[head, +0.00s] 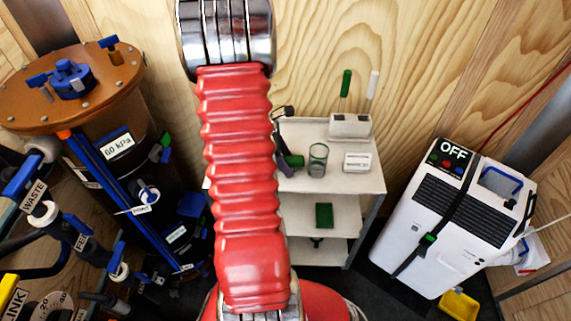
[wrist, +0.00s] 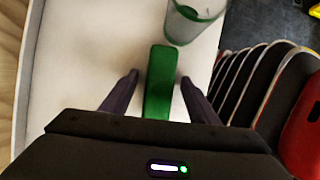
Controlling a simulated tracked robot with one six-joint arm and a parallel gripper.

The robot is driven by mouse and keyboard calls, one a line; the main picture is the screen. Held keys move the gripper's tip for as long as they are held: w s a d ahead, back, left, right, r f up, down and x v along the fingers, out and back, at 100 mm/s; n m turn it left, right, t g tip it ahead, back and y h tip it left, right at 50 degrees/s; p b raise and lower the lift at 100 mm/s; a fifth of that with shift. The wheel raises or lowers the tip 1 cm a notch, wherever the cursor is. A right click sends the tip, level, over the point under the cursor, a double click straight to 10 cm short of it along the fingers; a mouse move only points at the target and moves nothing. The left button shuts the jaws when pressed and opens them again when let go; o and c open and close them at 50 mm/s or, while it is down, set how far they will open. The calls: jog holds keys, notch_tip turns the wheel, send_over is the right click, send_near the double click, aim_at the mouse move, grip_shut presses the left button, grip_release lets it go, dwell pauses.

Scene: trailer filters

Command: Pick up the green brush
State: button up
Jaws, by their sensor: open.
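A green, long block-like thing (wrist: 162,66), which looks like the green brush, lies on the white top of a cart. In the wrist view it lies between the two dark fingers of my gripper (wrist: 159,80). The gripper is open, with a small gap seen on each side of the green thing. In the head view the green thing (head: 294,161) shows beside the dark gripper, partly hidden by it and by my red arm. Whether bristles are underneath cannot be seen.
A clear glass beaker (wrist: 195,20) stands close past the green thing's far end. Another green object (head: 324,215) lies on the shelf below.

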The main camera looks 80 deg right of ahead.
aim_at(286, 160)
jog(key=shift+f, duration=0.1)
dwell(0.3)
jog(key=c, duration=1.2)
jog(key=shift+o, duration=0.2)
notch_tip(286, 160, up, 18)
dwell(0.4)
jog(key=o, duration=0.6)
jog(key=shift+c, duration=0.2)
jog(key=c, duration=0.4)
